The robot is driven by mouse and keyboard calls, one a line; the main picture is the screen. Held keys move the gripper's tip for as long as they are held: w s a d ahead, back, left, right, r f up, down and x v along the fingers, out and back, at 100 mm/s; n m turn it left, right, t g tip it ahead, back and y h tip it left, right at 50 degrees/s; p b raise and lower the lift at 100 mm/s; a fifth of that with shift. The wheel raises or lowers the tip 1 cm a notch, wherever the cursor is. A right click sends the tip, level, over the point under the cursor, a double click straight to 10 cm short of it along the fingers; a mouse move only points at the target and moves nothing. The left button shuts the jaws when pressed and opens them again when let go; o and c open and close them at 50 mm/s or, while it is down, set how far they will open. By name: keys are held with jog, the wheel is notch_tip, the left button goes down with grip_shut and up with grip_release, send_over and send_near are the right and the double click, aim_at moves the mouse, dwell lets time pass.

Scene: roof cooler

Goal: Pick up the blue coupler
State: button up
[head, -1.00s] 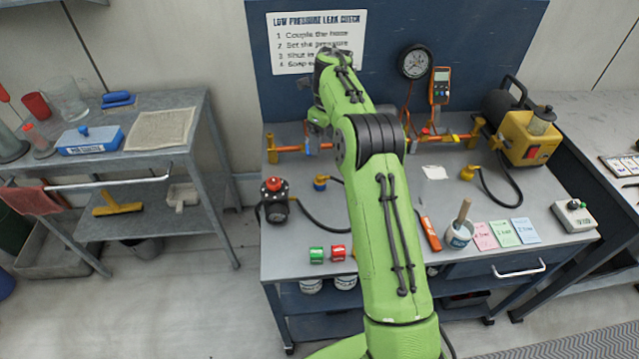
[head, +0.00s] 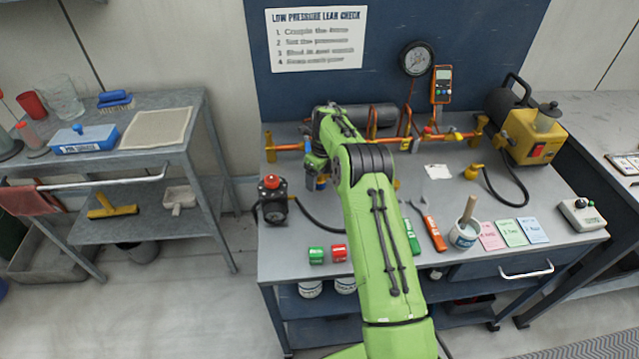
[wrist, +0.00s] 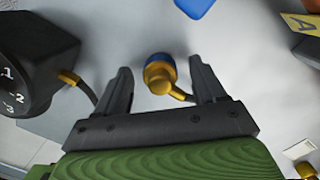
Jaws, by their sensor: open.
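The blue coupler (wrist: 157,72), a brass fitting with a blue ring, is near the middle of the wrist view. It sits above the gap between the fingers, with its bent brass end toward the right finger. My gripper (wrist: 160,67) is open, with one finger on each side of the coupler; I see no contact. In the head view my gripper (head: 315,165) is low over the left part of the bench and hides most of the coupler. Only a small blue patch shows below the gripper there.
A black regulator (head: 272,205) with a red knob stands left of the gripper; its numbered dial (wrist: 20,75) fills the wrist view's left edge. Its black hose (head: 315,220) runs toward the coupler. An orange pipe lies behind.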

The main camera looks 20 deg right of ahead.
jog(key=shift+r, duration=0.15)
jog(key=shift+c, duration=0.5)
jog(key=c, duration=1.1)
notch_tip(320, 180, up, 10)
jog(key=p, duration=0.2)
jog(key=shift+p, duration=0.4)
